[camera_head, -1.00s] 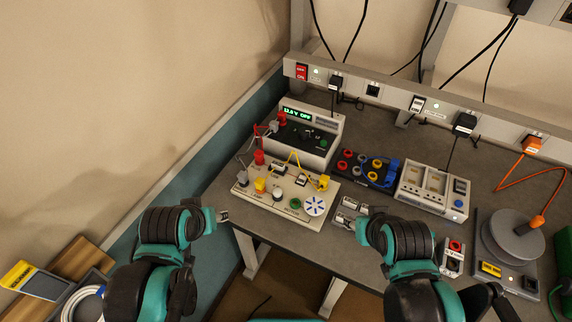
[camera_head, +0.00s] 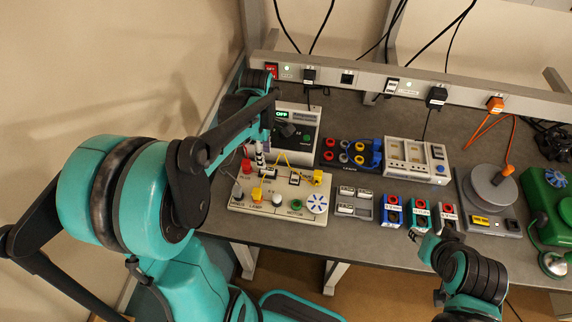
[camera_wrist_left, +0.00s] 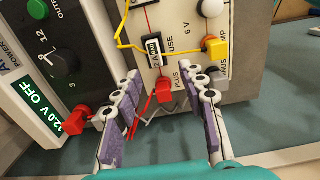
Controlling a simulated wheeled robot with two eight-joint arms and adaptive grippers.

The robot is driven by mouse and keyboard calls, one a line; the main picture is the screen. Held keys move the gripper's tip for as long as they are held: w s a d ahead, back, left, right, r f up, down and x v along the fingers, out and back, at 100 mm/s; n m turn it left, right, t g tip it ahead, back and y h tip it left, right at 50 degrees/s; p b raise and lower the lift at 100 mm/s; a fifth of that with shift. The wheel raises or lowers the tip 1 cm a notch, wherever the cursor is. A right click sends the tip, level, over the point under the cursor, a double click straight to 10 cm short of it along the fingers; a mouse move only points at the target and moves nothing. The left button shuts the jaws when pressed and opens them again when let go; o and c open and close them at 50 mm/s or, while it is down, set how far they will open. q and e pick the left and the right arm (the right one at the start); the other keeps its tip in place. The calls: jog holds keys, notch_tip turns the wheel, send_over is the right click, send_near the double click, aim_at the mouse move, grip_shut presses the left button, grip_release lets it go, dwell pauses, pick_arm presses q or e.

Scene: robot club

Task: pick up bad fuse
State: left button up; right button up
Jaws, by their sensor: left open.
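The beige circuit board (camera_head: 262,209) lies at the left of the bench. In the left wrist view, a fuse (camera_wrist_left: 152,46) with a white "2 A" label sits upright in the board beside the word FUSE, wires running to it. My left gripper (camera_wrist_left: 161,78) is open and empty, its fingertips over the board just short of the fuse. A red plug (camera_wrist_left: 165,91) shows between the fingers. In the head view, the left gripper (camera_head: 261,156) is small and partly hides the board's back left corner. My right gripper (camera_head: 428,242) is near the bench's front edge; its jaw gap is unclear.
The power supply (camera_head: 297,127), reading 12.0 V OFF, stands close behind the board. Right of the board are a small grey tray (camera_head: 345,216), blue (camera_head: 391,210), teal (camera_head: 419,214) and red (camera_head: 447,215) blocks, and a turntable-like device (camera_head: 490,190). Loose wires loop over the board.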

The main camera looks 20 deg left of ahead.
aim_at(268, 169)
pick_arm(q)
jog(key=shift+w+f, duration=0.15)
jog(key=shift+f, duration=0.2)
notch_tip(268, 169, down, 3)
jog(key=shift+w+d+r+b, duration=0.1)
jog(key=shift+r+b, duration=0.1)
jog(key=shift+b, duration=0.4)
jog(key=f, duration=0.1)
jog(key=f+b, duration=0.1)
jog(key=f, duration=0.1)
jog(key=f+b, duration=0.1)
jog(key=shift+w+f, duration=0.25)
jog(key=shift+f, duration=0.1)
jog(key=shift+r, duration=0.1)
jog(key=shift+c, duration=0.3)
grip_shut()
